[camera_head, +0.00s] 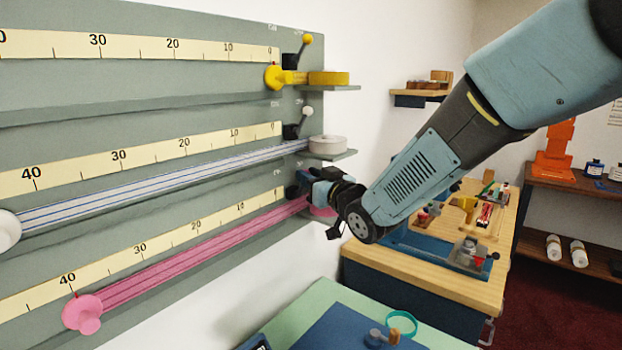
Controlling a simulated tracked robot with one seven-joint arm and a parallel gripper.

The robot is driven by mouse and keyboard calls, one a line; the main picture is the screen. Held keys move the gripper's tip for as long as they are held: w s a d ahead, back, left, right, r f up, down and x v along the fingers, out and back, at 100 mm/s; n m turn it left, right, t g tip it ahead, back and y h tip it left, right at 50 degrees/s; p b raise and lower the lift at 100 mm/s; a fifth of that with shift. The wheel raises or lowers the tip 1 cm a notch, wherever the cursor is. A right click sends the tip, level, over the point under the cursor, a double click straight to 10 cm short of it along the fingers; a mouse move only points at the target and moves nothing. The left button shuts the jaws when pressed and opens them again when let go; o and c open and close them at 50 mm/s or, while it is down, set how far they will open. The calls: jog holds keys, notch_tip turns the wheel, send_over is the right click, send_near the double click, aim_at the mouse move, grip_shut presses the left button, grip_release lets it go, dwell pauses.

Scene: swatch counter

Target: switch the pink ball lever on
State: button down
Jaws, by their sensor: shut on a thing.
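The pink row is the lowest on the grey-green board. A pink ribbon (200,253) runs along it from a pink round holder (83,313) at lower left up to the right end. My gripper (306,182) is at the right end of this row and comes in from the right. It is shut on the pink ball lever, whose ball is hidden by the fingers. Part of a pink roll (322,211) shows just below the gripper. Which way the pink lever is tilted cannot be seen.
Above are a white ball lever (307,111) with a white roll (328,145), and a yellow ball lever (306,41) with a yellow roll (328,78). A wooden workbench (440,275) and a green table (306,308) stand below right. A dark shelf (575,185) is at far right.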

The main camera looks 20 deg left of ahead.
jog(key=shift+s+a+f+n+g+y, duration=0.25)
jog(key=shift+s+n+y, duration=0.45)
jog(key=shift+n, duration=1.65)
jog(key=shift+s+a+f+n+g+y, duration=0.1)
jog(key=shift+s+f+n+g+y, duration=0.45)
jog(key=shift+n, duration=1.75)
jog(key=shift+s+a+r+n+g+y, duration=0.15)
jog(key=shift+s+n+y, duration=0.75)
jog(key=shift+n, duration=1.45)
jog(key=shift+f, duration=0.1)
jog(key=c, duration=1.2)
grip_release()
jog(key=shift+c, duration=0.2)
jog(key=shift+o, duration=1.4)
jog(key=shift+g, duration=0.25)
jog(key=shift+s, duration=0.1)
jog(key=v, duration=1.3)
jog(key=shift+d+f, duration=0.15)
jog(key=shift+d, duration=0.1)
